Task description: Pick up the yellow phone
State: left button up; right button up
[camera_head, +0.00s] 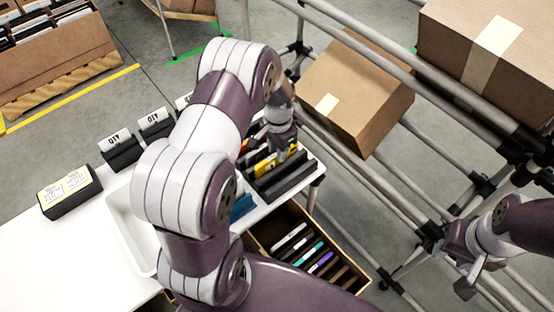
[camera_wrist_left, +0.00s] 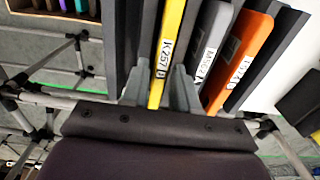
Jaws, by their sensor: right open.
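The yellow phone (camera_wrist_left: 169,45) stands on edge in a row of dark and coloured phones, with a white label on its narrow side. In the head view a yellow one (camera_head: 264,167) shows in the black holder, partly hidden by my left arm. My left gripper (camera_wrist_left: 160,92) points at this row, one finger on each side of the yellow phone. I cannot tell whether the fingers press on it. My left gripper (camera_head: 283,145) also shows in the head view, low over the holder. My right gripper (camera_head: 466,284) is open and empty at the far right, away from the table.
An orange phone (camera_wrist_left: 238,62) and grey ones stand close to the right. The white table (camera_head: 60,262) carries a white tray (camera_head: 128,238) and black boxes. A wooden crate (camera_head: 262,238) of coloured items sits below the table edge. A pipe rack with cartons (camera_head: 352,92) stands right.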

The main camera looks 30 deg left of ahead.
pick_arm(q)
jog(key=shift+f, duration=0.8)
jog(key=shift+w+a+f, duration=0.1)
jog(key=shift+f, duration=0.25)
grip_shut()
jog(key=shift+r, duration=0.1)
